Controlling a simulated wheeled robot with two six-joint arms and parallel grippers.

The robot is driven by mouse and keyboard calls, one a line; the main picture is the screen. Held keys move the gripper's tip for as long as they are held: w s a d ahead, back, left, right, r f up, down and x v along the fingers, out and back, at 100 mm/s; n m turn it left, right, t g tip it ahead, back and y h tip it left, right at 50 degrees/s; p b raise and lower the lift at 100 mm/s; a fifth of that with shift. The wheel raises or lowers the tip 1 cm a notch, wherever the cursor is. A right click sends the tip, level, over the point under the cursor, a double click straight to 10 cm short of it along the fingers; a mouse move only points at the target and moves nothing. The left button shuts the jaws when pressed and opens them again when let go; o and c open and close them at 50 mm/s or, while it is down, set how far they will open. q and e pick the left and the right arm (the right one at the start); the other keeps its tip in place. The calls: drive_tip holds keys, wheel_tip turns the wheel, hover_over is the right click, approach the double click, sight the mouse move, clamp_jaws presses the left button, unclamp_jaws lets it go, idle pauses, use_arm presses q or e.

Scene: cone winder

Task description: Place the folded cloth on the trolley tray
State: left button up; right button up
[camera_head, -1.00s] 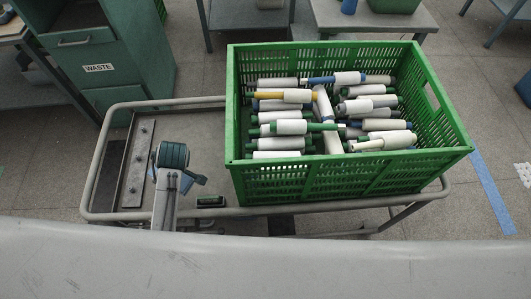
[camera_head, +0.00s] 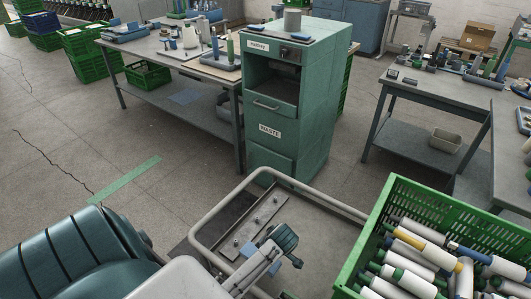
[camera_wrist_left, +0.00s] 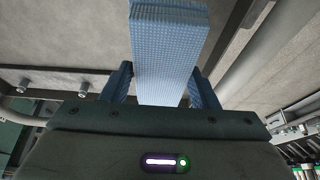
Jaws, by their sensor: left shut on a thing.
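My left gripper (camera_head: 270,257) is over the left part of the trolley tray (camera_head: 325,225) in the head view. It is shut on the folded cloth, whose light blue part (camera_head: 291,262) shows beside the gripper. In the left wrist view the cloth (camera_wrist_left: 168,50) is a thick blue ribbed strip between the two fingers (camera_wrist_left: 163,88). The grey tray has a raised tubular rail. Whether the cloth touches the tray cannot be told. My right gripper is not in view.
A green crate (camera_head: 372,240) full of bobbins fills the tray's right side. A strip with bolts (camera_head: 252,226) lies along the tray's left side. A green waste cabinet (camera_head: 290,110) stands behind the trolley, with workbenches (camera_head: 180,57) beyond. Bare tray shows between strip and crate.

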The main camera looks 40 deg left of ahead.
use_arm(q)
drive_tip(key=shift+f, duration=2.25)
drive_tip(key=o, duration=0.9)
drive_tip(key=shift+f, duration=0.1)
drive_tip(key=v, duration=1.2)
